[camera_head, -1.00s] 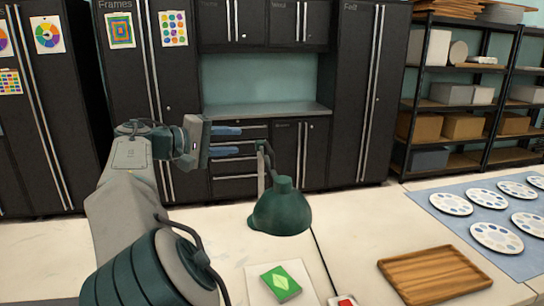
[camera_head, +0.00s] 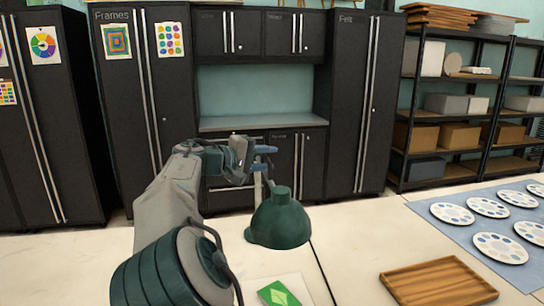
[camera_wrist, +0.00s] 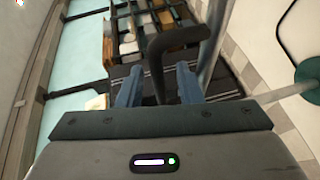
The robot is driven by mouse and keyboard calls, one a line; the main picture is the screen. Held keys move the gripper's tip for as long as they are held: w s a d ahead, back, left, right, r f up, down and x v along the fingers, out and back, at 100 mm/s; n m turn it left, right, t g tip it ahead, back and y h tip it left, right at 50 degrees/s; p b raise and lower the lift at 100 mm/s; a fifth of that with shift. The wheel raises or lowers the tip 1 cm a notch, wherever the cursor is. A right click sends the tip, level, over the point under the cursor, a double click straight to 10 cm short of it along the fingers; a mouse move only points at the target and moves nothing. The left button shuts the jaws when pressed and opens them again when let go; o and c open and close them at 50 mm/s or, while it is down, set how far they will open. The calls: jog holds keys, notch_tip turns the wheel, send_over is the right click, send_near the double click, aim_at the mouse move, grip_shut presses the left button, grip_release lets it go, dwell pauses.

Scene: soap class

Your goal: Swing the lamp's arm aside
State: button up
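The lamp's dark green shade (camera_head: 278,221) hangs over the pale worktop, and its edge also shows at the right in the wrist view (camera_wrist: 309,76). A thin grey post (camera_head: 257,187) of the lamp rises behind the shade to its left. My gripper (camera_head: 267,158) is above and just left of the shade, its two blue fingers apart. In the wrist view a dark bent bar (camera_wrist: 178,38) of the lamp reaches in front of my gripper (camera_wrist: 158,75), and its lower end appears between the fingers. Whether a finger touches it cannot be told.
A green block with a diamond mark (camera_head: 279,293) lies on a white sheet below the shade. A wooden tray (camera_head: 438,281) is at the right front. Several paint palettes (camera_head: 498,248) lie on a blue cloth (camera_head: 430,206).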

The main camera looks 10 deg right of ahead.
jog(key=shift+x, duration=1)
grip_shut()
